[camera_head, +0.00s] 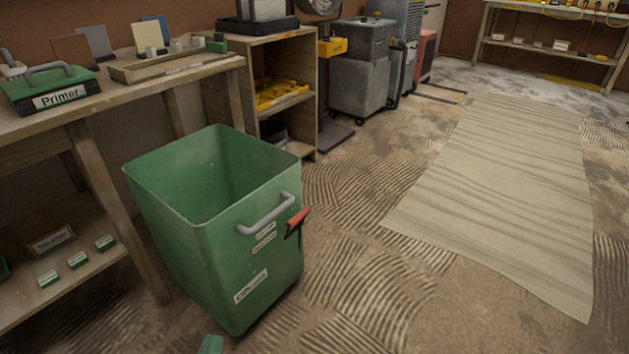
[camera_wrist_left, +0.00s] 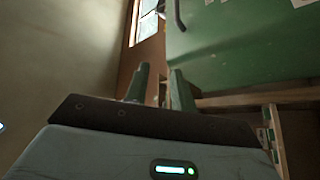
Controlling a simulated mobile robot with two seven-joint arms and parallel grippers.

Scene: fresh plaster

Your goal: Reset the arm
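My left gripper (camera_head: 211,345) shows only as small green fingertips at the bottom edge of the head view, in front of the green bin's base. In the left wrist view the two green fingers of my left gripper (camera_wrist_left: 160,85) stand apart with nothing held between them. The green bin (camera_head: 180,240) stands upright on the floor, its open top facing up. Its wall also fills the upper right of the left wrist view (camera_wrist_left: 235,45). My right gripper is not in view.
A wooden bench (camera_head: 115,105) with a green Primer box (camera_head: 50,88) stands at left. A red-handled item (camera_head: 297,222) sits on the bin's side below its grey handle. Shelving (camera_head: 310,95) and grey machines (camera_head: 362,75) stand behind. A pale sheet (camera_head: 510,190) covers floor at right.

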